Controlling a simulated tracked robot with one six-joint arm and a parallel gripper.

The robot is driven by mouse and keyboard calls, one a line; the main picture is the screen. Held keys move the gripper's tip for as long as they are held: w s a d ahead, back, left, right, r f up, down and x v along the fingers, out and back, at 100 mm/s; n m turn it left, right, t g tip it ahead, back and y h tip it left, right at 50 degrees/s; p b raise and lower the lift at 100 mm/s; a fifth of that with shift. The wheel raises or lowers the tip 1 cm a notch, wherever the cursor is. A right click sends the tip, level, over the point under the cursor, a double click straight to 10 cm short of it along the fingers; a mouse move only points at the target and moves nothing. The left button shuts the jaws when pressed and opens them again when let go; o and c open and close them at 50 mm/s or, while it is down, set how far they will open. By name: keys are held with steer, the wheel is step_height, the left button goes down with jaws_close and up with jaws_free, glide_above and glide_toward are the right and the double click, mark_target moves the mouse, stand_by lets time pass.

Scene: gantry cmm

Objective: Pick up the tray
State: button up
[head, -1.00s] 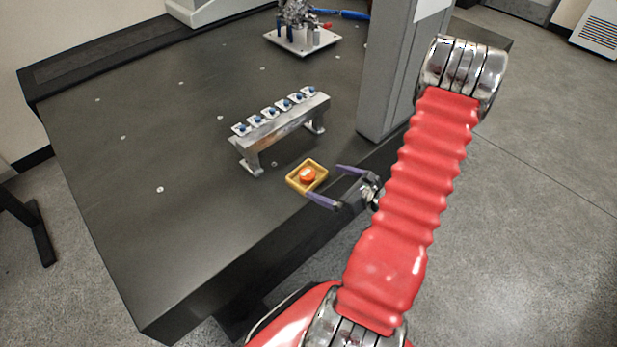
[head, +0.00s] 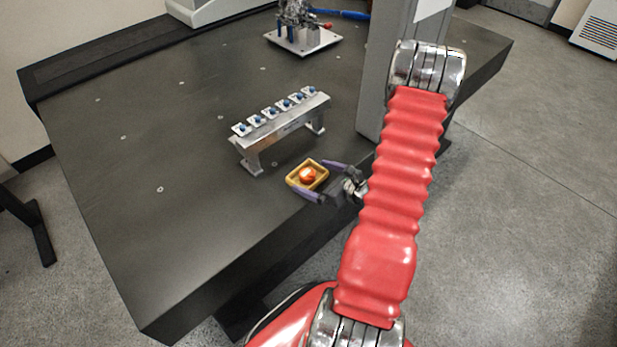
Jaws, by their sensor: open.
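The tray (head: 295,182) is a small yellow, squarish tray with raised rims, lying on the dark table. The palm of the gripper is to the right of the tray.
A metal bridge-shaped rack (head: 285,135) with several blue-topped pieces stands just behind the tray. A grey column (head: 385,70) rises behind the gripper at the right. A fixture plate (head: 300,40) is farther back. The dark table (head: 150,230) is clear to the left.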

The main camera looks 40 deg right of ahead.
steer(key=shift+x, duration=2)
steer(key=c, duration=0.8)
steer(key=shift+r, duration=0.1)
steer(key=shift+c, duration=0.2)
steer(key=shift+r, duration=5)
